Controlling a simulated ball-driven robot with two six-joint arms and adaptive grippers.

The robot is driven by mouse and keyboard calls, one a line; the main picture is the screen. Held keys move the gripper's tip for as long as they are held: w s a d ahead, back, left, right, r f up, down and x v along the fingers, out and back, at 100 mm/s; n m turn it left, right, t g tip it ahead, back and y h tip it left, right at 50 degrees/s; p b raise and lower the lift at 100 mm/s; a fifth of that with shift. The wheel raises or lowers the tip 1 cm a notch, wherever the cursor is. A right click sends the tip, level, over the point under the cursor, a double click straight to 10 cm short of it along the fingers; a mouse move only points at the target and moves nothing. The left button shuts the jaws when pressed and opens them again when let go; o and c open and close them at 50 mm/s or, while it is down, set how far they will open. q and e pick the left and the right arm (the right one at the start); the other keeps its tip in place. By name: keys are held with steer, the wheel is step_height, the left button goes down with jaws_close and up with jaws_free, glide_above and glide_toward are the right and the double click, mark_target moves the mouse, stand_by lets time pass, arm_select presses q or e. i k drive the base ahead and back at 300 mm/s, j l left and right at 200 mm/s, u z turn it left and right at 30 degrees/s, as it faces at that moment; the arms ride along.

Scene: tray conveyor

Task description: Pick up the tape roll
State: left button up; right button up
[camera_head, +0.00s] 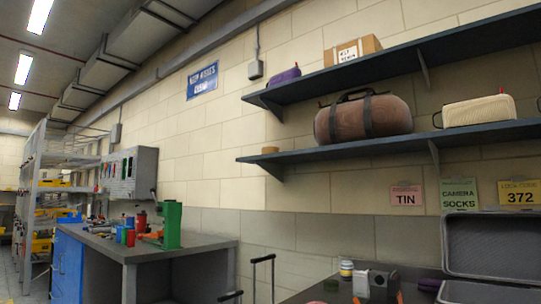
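A small tan, round, flat object (270,149), which looks like the tape roll, lies near the left end of the lower wall shelf (390,149). It is small here, so its details are hard to tell. Clear shelf separates it from the brown duffel bag to its right. Neither my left gripper nor my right gripper shows in the head view.
The duffel bag (363,118) and a cream case (478,111) share the lower shelf. The upper shelf (440,58) holds a cardboard box (352,50) and a purple item (284,76). Below are an open grey case (490,247), a workbench (130,250) and a black handle (262,260).

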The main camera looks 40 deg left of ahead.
mark_target(269, 150)
steer(key=u, duration=1.25)
steer(key=i+j, duration=0.1)
